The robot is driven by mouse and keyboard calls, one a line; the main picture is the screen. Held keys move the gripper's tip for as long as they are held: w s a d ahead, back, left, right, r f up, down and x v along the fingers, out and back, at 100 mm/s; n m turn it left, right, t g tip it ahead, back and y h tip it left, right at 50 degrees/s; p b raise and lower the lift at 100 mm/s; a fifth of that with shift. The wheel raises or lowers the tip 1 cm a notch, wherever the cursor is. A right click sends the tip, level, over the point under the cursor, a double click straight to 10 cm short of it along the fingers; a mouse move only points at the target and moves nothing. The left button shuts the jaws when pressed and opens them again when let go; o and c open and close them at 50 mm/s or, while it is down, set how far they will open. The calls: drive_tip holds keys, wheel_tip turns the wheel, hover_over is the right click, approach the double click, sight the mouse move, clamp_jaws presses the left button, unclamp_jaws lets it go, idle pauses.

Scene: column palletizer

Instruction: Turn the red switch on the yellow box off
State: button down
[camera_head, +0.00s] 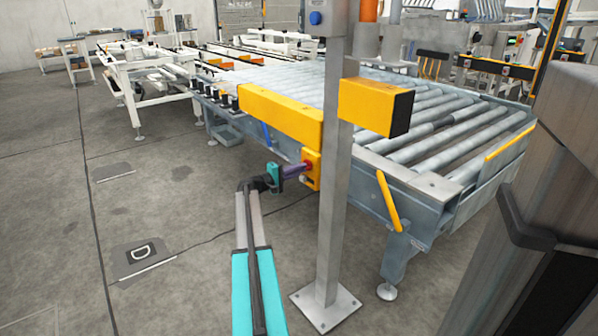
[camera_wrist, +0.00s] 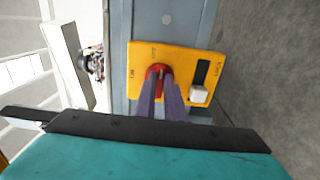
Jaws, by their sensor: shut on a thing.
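The yellow box (camera_head: 312,180) is mounted on the side of the roller conveyor, partly behind a grey post in the head view. In the wrist view the yellow box (camera_wrist: 137,62) shows face-on, with the red switch (camera_wrist: 159,68) near its middle. My gripper (camera_head: 306,166) reaches the box from the left. Its two purple fingers (camera_wrist: 160,88) are shut on the red switch, and they cover its lower part. I cannot tell the switch's exact setting, as the small labels are not readable.
A grey upright post (camera_head: 335,210) stands close to the right of my gripper. The roller conveyor (camera_head: 440,190) lies behind it, with a yellow bar (camera_head: 388,201) at its corner. A white block (camera_wrist: 199,94) sits on the box's right side.

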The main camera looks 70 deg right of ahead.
drive_tip(key=shift+w+d+r, duration=0.1)
drive_tip(key=shift+w+d, duration=0.05)
drive_tip(key=c, duration=1.8)
unclamp_jaws()
drive_tip(key=shift+c, duration=0.2)
drive_tip(key=p+v, duration=0.4)
drive_tip(key=v, duration=1)
